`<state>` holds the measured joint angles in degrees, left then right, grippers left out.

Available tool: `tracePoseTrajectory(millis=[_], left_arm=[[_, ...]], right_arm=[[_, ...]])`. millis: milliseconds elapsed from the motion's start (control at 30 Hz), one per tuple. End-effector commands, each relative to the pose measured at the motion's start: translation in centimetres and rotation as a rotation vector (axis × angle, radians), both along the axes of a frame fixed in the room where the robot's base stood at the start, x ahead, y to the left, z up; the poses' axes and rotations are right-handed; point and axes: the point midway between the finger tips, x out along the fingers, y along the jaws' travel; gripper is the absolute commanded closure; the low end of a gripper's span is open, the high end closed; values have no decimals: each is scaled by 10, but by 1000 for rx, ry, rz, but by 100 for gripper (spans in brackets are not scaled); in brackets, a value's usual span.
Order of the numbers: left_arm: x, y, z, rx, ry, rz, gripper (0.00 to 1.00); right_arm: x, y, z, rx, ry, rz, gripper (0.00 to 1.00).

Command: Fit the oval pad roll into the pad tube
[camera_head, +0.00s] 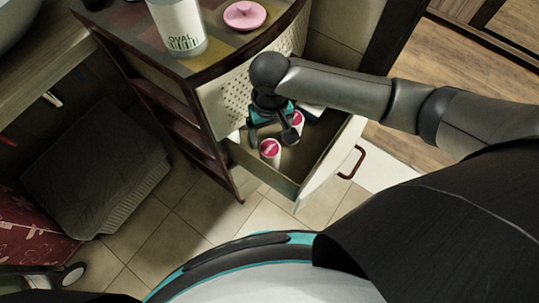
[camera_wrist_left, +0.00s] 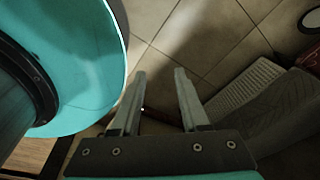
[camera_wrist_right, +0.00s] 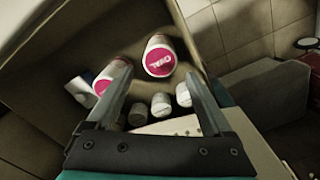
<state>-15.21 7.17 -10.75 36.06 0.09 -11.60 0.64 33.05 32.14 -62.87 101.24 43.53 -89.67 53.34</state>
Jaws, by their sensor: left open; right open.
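The white pad tube (camera_head: 177,25), marked OVAL, stands upright on the cabinet top; its upper end is cut off. Two pad rolls with pink ends stand in the open drawer: one nearer (camera_head: 269,151), one farther (camera_head: 297,120). The right wrist view shows a roll lettered OVAL (camera_wrist_right: 160,58) between and beyond the fingertips, and another pink-ended roll (camera_wrist_right: 108,80) partly behind the left finger. My right gripper (camera_head: 270,134) is open and empty, pointing down over the drawer. My left gripper (camera_wrist_left: 160,74) is open and empty above the tiled floor.
A pink lid (camera_head: 245,14) lies beside the tube. The open drawer's front (camera_head: 327,170) has a dark handle (camera_head: 352,163). Several small white containers (camera_wrist_right: 160,105) stand in the drawer. A grey stool-like object (camera_head: 98,180) stands at left. The tiled floor before the drawer is clear.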

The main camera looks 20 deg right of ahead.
Motion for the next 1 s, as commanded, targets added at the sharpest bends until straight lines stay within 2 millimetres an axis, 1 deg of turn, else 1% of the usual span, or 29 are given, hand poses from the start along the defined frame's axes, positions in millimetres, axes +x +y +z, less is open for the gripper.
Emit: tracePoseTrajectory(millis=[67, 133, 233, 333, 367, 400, 433, 600, 800, 1000], left_arm=[[1, 2, -2, 3, -2, -1, 55], [2, 3, -8, 4, -3, -1, 55], [6, 5, -18, 6, -10, 2, 55], [18, 9, -27, 10, -30, 3, 55], [26, 13, -26, 15, -40, 4, 55], [40, 13, -22, 16, -59, 4, 55], [46, 11, -21, 13, -64, 5, 55], [57, 0, -21, 4, -60, 5, 55], [69, -11, -17, -5, -58, 5, 55], [74, -16, -13, -10, -57, 5, 55]], right_arm=[[0, 0, -5, 0, 0, 0, 15], [0, 0, -15, -1, 1, 1, 15], [-1, 0, -36, -1, 2, 1, 15], [-1, 0, -58, -1, 2, 1, 15], [0, 0, -59, 0, 1, 1, 15], [0, 1, -62, 1, 0, 1, 15], [0, 0, -65, 0, 0, 1, 15], [0, 0, -81, 0, 0, 1, 15], [0, 0, -95, 1, -1, 2, 15], [0, 0, -101, 1, -1, 2, 15]])
